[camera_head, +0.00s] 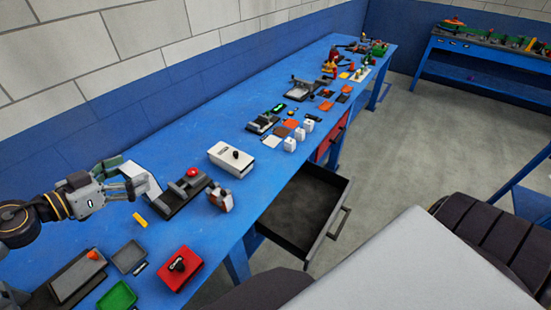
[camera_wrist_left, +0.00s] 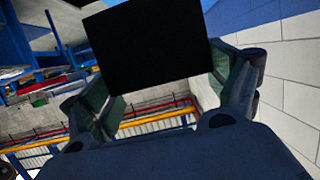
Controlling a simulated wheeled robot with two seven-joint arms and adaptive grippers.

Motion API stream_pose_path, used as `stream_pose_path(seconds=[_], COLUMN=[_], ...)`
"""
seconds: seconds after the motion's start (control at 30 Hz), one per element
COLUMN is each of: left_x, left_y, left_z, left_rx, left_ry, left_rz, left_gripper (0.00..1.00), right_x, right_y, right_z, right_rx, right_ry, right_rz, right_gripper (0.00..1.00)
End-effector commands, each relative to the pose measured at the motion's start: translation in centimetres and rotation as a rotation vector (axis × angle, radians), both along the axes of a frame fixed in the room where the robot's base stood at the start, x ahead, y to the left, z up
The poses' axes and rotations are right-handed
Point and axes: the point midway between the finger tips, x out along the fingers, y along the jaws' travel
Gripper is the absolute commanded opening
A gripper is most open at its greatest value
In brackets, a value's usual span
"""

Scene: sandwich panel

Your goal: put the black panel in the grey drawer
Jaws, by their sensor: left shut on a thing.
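My left gripper (camera_head: 132,180) is above the left part of the blue workbench. In the left wrist view it is shut on the black panel (camera_wrist_left: 147,50), which looks flat and dark between the two fingers. In the head view a pale flat piece (camera_head: 143,178) shows at the fingertips; I cannot tell whether it is the panel's other face. The grey drawer (camera_head: 304,208) is pulled open under the bench front, right of the gripper, and its visible floor is empty. My right gripper is not in view.
On the blue workbench (camera_head: 240,120) near the gripper are a dark fixture with a red button (camera_head: 186,190), a white box (camera_head: 231,158), a red box (camera_head: 181,268) and a green tray (camera_head: 117,296). Several small parts lie farther back. A red drawer (camera_head: 331,137) sits beyond the grey one.

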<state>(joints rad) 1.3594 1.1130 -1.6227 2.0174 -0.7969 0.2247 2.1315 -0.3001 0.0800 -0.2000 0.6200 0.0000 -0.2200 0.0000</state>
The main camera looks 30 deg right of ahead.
Motion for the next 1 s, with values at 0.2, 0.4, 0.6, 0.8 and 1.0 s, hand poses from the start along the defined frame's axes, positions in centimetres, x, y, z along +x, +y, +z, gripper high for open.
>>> stream_pose_path(seconds=[0.2,0.4,0.6,0.8,1.0], left_x=[-0.2,-0.2,-0.4,-0.5,-0.6], left_y=[-1.1,-1.7,-2.3,-2.7,-2.9], left_z=[-0.6,-1.2,-1.9,-2.6,-3.4], left_rx=[0.0,0.001,0.0,0.0,0.0], left_ry=[-0.003,-0.003,0.0,0.001,0.003], left_rz=[0.026,0.054,0.091,0.131,0.177], left_gripper=[0.64,0.64,0.64,0.64,0.64], right_x=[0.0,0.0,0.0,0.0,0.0], right_y=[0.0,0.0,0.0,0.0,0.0], right_z=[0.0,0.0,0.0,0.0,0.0], right_rx=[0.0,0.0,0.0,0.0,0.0], right_ry=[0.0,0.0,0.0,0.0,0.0], right_rz=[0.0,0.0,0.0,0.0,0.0], right_gripper=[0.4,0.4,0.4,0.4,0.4])
